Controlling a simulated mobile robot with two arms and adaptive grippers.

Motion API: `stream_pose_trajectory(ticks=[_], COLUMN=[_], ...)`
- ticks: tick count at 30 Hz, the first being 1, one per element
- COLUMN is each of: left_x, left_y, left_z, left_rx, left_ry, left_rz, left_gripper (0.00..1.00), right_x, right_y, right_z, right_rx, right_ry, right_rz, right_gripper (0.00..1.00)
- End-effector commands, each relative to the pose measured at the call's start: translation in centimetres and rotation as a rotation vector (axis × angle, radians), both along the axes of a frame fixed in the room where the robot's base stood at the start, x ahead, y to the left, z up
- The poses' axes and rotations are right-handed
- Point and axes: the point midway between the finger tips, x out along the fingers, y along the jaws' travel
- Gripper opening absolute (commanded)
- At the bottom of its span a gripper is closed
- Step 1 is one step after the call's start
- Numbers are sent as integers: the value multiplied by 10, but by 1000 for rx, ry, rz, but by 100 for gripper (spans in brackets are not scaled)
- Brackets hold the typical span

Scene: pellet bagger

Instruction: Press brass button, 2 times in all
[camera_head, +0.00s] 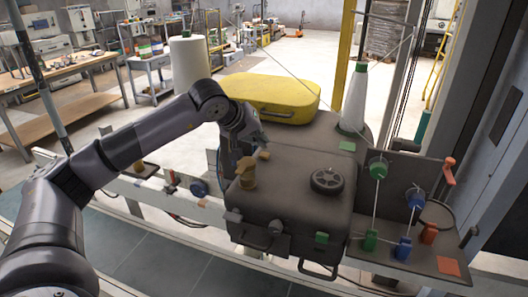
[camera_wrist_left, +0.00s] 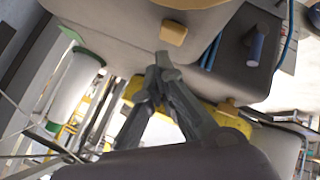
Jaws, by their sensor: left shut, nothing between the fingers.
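In the left wrist view the button (camera_wrist_left: 173,33) shows just beyond my fingertips. My left gripper (camera_head: 260,142) is shut and empty, close to the button on its far side; it also shows in the left wrist view (camera_wrist_left: 163,62). A narrow gap shows there between fingertips and button; I cannot tell the exact height. My right gripper is not in view.
A black handwheel (camera_head: 327,181) sits to the right on the housing. A yellow case (camera_head: 275,97) lies behind. A white cone (camera_head: 356,98) and a panel with coloured spools (camera_head: 415,200) stand at the right.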

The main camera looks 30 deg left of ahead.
Motion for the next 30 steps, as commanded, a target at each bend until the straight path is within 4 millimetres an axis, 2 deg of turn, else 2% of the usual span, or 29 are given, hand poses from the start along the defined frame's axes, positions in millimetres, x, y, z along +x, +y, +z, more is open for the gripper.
stream_pose_trajectory(ticks=[10, 25, 30], left_x=[0, 0, 0], left_y=[0, 0, 0], left_z=[5, 55, 61], left_rx=[-1, 0, 0], left_ry=[-1, -1, 1], left_rz=[-1, -2, -1], left_gripper=[0, 0, 0], right_x=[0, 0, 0], right_y=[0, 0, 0], right_z=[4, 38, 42], right_rx=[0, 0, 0], right_ry=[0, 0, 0], right_rz=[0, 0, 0], right_gripper=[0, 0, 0])
